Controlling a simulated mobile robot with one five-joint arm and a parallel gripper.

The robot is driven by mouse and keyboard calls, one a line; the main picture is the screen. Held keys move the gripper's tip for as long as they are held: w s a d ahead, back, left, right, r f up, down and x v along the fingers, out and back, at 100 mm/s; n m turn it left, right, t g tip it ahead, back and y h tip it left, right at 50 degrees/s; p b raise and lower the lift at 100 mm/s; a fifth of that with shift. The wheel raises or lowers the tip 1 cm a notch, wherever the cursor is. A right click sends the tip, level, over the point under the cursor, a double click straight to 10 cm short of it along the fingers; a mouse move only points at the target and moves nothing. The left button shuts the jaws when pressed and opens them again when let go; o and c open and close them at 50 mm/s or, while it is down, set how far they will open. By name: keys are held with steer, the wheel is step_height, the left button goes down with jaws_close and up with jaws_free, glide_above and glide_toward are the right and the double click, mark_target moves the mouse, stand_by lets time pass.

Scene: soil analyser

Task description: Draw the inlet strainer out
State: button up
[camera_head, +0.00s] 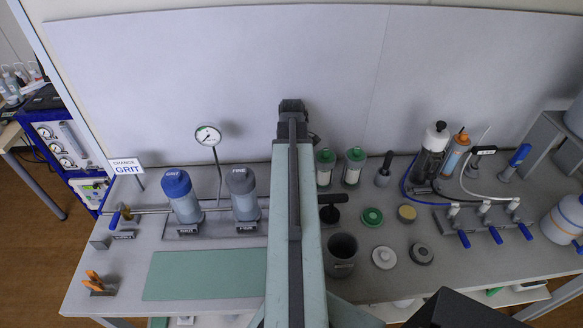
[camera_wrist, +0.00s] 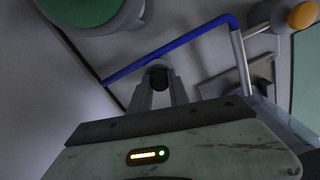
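No part in view is labelled as the inlet strainer, and I cannot tell which one it is. My gripper (camera_head: 292,106) is at the far end of my raised arm, near the back panel, to the right of and apart from both housings. In the wrist view its grey fingers (camera_wrist: 158,88) show with a dark round shape between them; whether they are shut on it is unclear.
A green mat (camera_head: 205,275) lies in front of the housings. Two green-capped jars (camera_head: 354,167), a dark cup (camera_head: 342,254), round caps and a blue-handled valve row (camera_head: 485,213) stand to the right. My arm hides the middle of the bench.

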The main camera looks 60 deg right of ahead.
jaws_close()
stand_by(0.9)
jaws_free()
jaws_close()
steer(key=shift+r+p, duration=0.65)
steer(key=shift+r+p, duration=3.7)
